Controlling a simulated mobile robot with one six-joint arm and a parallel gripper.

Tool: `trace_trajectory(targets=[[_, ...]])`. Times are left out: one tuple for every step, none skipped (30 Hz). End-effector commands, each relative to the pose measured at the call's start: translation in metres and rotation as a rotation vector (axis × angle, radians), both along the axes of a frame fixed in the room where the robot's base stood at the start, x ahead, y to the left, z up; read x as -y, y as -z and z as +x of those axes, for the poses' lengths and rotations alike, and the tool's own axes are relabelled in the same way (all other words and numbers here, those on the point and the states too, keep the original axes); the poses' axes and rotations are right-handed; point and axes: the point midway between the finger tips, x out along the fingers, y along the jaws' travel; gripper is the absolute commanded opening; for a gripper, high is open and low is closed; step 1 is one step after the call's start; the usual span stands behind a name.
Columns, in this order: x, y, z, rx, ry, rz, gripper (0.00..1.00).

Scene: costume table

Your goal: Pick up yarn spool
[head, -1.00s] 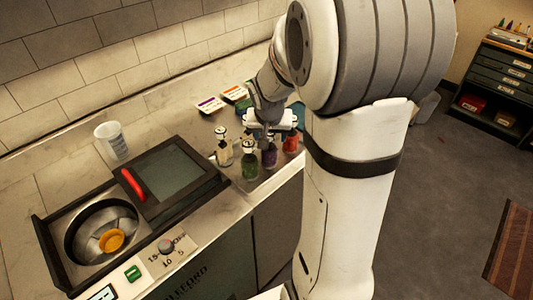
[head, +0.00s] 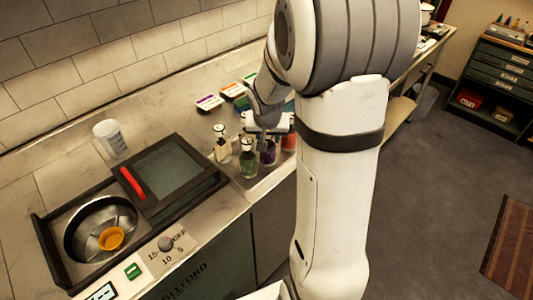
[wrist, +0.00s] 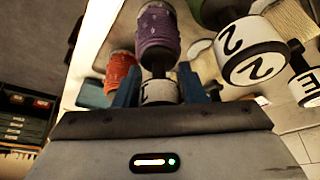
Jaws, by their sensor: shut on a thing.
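A purple yarn spool (head: 268,155) stands near the front edge of the counter, partly hidden under my gripper (head: 267,130). In the wrist view, the purple yarn (wrist: 158,35) is beyond the fingers, and its white numbered end (wrist: 160,92) sits between the two blue fingers of my gripper (wrist: 160,90). My gripper is shut on that end. A red spool (head: 289,142) is just right of it, a green spool (head: 249,164) just left, and a cream spool (head: 222,150) farther left.
Left of the spools is a dark-framed unit with a lid (head: 170,175) and a round metal bowl (head: 75,240). A white cup (head: 110,138) stands behind it. Small labelled cards (head: 209,102) lie at the back. Neighbouring spools stand close on both sides.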

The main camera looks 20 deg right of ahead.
Motion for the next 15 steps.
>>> trace_trajectory(targets=[[-0.0001,-0.0001,0.0000,0.000,0.000,0.000,0.14],[-0.0001,-0.0001,0.0000,0.000,0.000,0.000,0.11],[-0.0002,-0.0001,0.0001,0.000,0.000,0.000,0.08],[-0.0002,-0.0002,0.0000,0.000,0.000,0.000,0.06],[-0.0002,-0.0002,0.0000,0.000,0.000,0.000,0.03],[-0.0003,-0.0002,0.0001,0.000,-0.001,0.000,0.00],[-0.0003,-0.0002,0.0001,0.000,-0.001,0.000,0.00],[-0.0003,-0.0002,0.0002,0.000,-0.001,0.000,0.00],[-0.0004,-0.0002,0.0001,0.000,-0.001,0.000,0.00],[-0.0003,-0.0007,0.0005,0.001,-0.001,0.000,0.00],[-0.0003,-0.0007,0.0005,0.001,-0.001,0.000,0.00],[-0.0004,-0.0007,0.0004,0.001,-0.001,0.000,0.00],[-0.0004,-0.0007,0.0005,0.001,-0.001,0.000,0.00],[-0.0004,-0.0007,0.0005,0.001,-0.001,0.000,0.00],[-0.0004,-0.0010,0.0005,0.002,-0.001,0.000,0.00]])
